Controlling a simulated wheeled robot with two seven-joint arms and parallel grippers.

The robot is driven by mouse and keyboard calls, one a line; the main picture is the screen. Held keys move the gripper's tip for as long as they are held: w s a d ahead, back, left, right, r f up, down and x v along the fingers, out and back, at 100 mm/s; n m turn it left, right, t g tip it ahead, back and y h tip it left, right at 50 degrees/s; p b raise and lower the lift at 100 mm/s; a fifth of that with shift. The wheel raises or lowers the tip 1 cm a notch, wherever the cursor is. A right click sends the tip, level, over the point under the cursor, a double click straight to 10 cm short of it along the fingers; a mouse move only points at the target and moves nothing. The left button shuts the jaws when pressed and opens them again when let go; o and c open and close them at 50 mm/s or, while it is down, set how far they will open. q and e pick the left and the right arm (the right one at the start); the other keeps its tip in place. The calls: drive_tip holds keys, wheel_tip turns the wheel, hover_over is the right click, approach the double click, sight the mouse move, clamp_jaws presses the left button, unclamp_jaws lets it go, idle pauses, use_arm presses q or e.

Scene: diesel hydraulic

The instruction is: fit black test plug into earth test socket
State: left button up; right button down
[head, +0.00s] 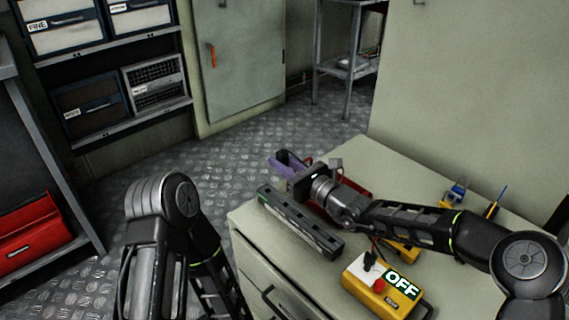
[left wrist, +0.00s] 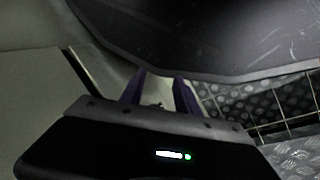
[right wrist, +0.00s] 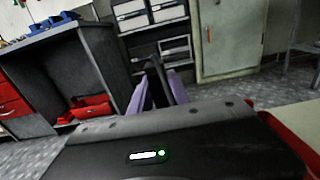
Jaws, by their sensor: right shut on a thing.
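My right gripper (head: 283,160) reaches over the far left edge of the bench, its purple fingers pointing left. In the right wrist view its fingers (right wrist: 158,92) are closed on a slim dark thing, the black test plug (right wrist: 157,78), which they partly hide. A long dark grey strip (head: 300,226) lies on the bench just below the right gripper; I cannot tell whether the earth test socket is on it. My left gripper (left wrist: 158,90) shows purple fingers apart and empty, near a dark surface.
A red tray (head: 352,183) lies behind the right gripper. A blue and yellow tool (head: 455,192) and a screwdriver (head: 495,204) lie farther right on the bench (head: 285,270). Shelves with cases (head: 95,105) stand at the back left. The metal floor (head: 165,160) between is clear.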

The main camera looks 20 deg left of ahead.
drive_tip(key=shift+w+a+b, duration=0.2)
drive_tip(key=shift+a+b, duration=0.1)
drive_tip(key=shift+a, duration=0.85)
drive_tip(key=shift+w+a+b, duration=0.2)
drive_tip(key=shift+a+b, duration=0.05)
drive_tip(key=shift+a, duration=0.85)
